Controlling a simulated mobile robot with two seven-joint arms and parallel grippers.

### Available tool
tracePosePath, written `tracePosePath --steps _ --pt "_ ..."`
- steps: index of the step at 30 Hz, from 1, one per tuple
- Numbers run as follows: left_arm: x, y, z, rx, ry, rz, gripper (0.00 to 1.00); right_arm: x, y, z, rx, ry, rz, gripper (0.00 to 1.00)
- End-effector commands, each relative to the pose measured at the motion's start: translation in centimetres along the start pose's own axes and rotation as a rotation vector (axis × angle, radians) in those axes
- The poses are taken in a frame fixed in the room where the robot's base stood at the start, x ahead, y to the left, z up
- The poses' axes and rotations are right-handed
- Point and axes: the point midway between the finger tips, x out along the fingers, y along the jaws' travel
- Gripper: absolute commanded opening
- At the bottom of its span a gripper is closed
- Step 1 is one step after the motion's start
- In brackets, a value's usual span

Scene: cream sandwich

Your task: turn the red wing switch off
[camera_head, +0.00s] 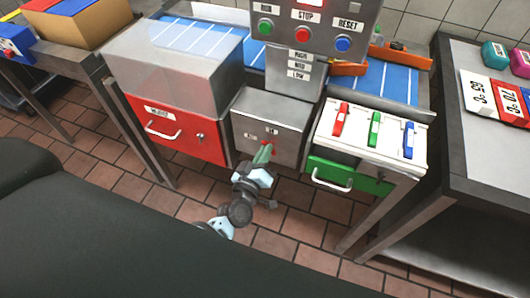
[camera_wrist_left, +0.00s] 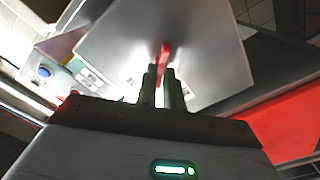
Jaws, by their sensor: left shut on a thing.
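The red wing switch (camera_head: 273,147) is on the front of a grey metal box (camera_head: 290,123), low between the red and green drawers. My left gripper (camera_head: 263,152) reaches up to it from below, its greenish fingers at the switch. In the left wrist view the red wing switch (camera_wrist_left: 165,50) stands between the tips of the two fingers (camera_wrist_left: 161,75), and the gripper is shut on it. The fingers hide part of the switch, and the small labels on the box are too small to read. My right gripper is not in view.
A red drawer (camera_head: 180,132) is to the left of the box and a green drawer (camera_head: 348,176) to the right. Above are a button panel (camera_head: 330,14) and a white panel with red, green and blue levers (camera_head: 341,120). Tiled floor lies in front.

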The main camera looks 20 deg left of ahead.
Motion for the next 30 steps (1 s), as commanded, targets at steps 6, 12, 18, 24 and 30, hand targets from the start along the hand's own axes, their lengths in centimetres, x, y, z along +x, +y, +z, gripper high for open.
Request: tracePosePath --steps 6,12,18,24,30 --pt "0.0 -0.2 0.1 -0.207 0.001 -0.001 0.00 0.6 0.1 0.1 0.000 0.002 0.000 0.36" --pt "0.0 -0.4 0.1 -0.396 0.001 -0.001 0.00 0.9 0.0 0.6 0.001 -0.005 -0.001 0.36" --pt "0.0 -0.5 0.2 -0.574 0.001 -0.001 0.00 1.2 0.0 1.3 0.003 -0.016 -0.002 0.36" --pt "0.0 -0.5 0.2 -0.721 0.002 -0.001 0.00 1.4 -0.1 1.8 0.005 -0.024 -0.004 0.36" --pt "0.0 -0.5 0.2 -0.819 0.002 -0.001 0.00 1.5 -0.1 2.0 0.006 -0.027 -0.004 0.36"
